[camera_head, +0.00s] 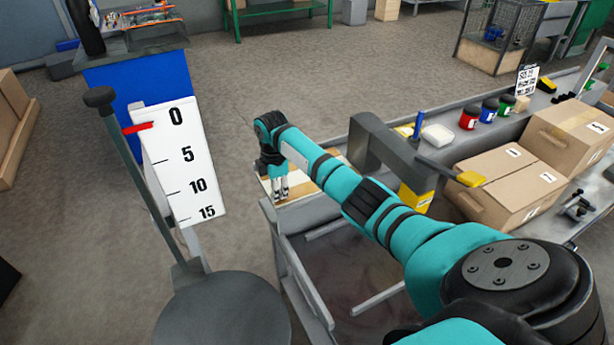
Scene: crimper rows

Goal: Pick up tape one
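My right gripper (279,192) points down over a light wooden board (328,171) at the left end of the grey workbench. Its fingers look small and close together, and I cannot tell whether they are open or shut or hold anything. I cannot clearly make out a roll of tape; my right arm hides part of the board and bench. Red (469,118), blue (489,110) and green (506,105) small labelled round items stand in a row farther right on the bench, well away from the gripper. My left gripper is not in view.
A grey press-like frame (375,137) rises behind my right arm. Cardboard boxes (520,187) fill the bench's right side. A white scale board (181,165) marked 0 to 15 stands at left. A blue cabinet (130,84) is behind it. Open floor lies between.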

